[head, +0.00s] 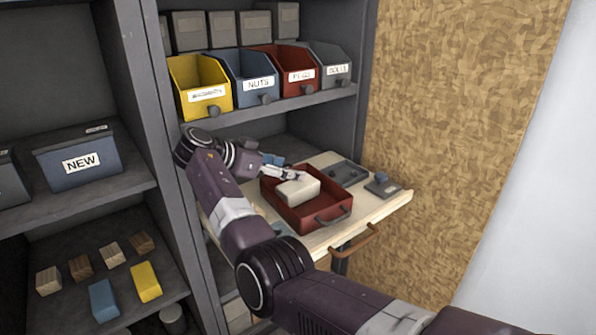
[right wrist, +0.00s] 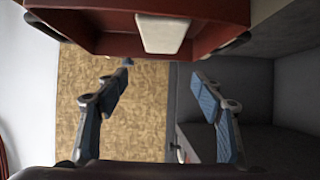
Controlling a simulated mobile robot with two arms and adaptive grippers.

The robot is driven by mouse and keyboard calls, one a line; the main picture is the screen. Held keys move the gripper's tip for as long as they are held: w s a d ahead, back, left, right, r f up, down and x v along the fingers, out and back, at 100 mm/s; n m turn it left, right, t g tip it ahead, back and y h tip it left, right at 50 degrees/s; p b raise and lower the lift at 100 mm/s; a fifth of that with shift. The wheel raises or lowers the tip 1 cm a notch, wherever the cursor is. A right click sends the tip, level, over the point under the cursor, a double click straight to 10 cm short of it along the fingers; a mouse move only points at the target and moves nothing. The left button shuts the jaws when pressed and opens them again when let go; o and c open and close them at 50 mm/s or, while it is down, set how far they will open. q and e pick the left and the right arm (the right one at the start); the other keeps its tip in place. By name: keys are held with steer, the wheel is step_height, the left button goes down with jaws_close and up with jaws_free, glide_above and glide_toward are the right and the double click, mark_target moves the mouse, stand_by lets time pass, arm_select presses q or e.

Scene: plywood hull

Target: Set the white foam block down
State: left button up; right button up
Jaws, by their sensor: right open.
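The white foam block (head: 298,191) is in the red tray (head: 330,216), toward its back left part; I cannot tell whether it lies flat on the floor. In the right wrist view the block (right wrist: 163,35) shows at the top, with the red tray wall (right wrist: 110,42) around it. My right gripper (head: 286,174) is just behind and beside the block. In the right wrist view its two fingers (right wrist: 162,88) are spread apart, with nothing between them. My left gripper is not in view.
The tray stands on a pale wooden pull-out board (head: 379,207) with a grey tray (head: 347,172) and a small grey item (head: 382,186). Labelled bins, including a yellow one (head: 202,88), line the shelf above. Wooden blocks (head: 80,267) and a NEW box (head: 80,158) are left.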

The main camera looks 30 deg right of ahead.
steer(key=v, duration=0.7)
stand_by(0.3)
